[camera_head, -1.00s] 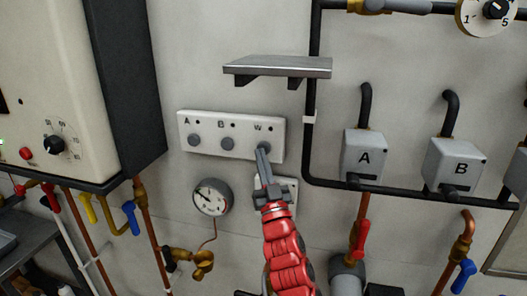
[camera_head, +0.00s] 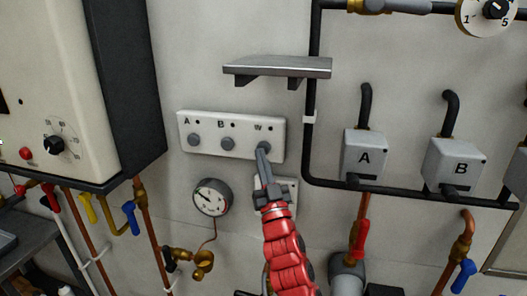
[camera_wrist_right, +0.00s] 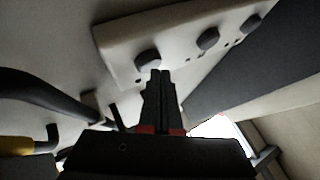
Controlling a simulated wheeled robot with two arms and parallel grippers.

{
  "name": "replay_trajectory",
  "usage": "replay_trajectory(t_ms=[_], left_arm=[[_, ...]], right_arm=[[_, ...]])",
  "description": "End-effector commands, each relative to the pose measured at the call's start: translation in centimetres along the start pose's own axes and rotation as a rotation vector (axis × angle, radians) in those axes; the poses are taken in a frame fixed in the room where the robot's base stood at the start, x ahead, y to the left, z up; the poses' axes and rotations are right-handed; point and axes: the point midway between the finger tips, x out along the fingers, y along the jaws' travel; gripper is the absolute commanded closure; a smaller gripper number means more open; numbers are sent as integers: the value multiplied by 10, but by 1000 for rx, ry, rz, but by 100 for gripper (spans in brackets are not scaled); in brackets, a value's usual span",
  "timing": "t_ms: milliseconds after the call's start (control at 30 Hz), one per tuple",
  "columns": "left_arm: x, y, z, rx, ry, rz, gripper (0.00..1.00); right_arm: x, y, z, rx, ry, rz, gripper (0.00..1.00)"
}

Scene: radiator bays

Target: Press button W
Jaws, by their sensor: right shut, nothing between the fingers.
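A white button panel (camera_head: 185,122) on the wall carries three round grey buttons labelled A, B and W, each with a small dark dot beside its letter. Button A (camera_head: 194,140) and button B (camera_head: 227,144) show clearly. Button W is hidden behind my gripper in the head view; the wrist view shows a grey button (camera_wrist_right: 149,58) just beyond the fingertips. My right gripper (camera_head: 263,148) is shut and empty, its tips at button W. It also shows in the wrist view (camera_wrist_right: 159,74). I cannot tell whether the tips touch the button. My left gripper is not in view.
A shelf (camera_head: 278,67) juts from the wall above the panel. A pressure gauge (camera_head: 212,197) hangs below it. A black pipe (camera_head: 309,140) and grey box A (camera_head: 364,156) stand to the right. A boiler (camera_head: 60,90) is at the left.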

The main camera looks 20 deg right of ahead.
Motion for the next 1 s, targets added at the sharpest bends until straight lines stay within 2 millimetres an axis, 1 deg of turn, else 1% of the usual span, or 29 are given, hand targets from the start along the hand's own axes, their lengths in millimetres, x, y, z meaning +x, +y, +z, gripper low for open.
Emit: replay_trajectory(t_ms=[500,800,1000], left_arm=[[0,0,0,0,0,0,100],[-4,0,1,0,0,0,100],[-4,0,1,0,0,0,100]], right_arm=[[0,0,0,0,0,0,100],[7,5,4,-1,1,1,100],[7,5,4,-1,0,0,100]])
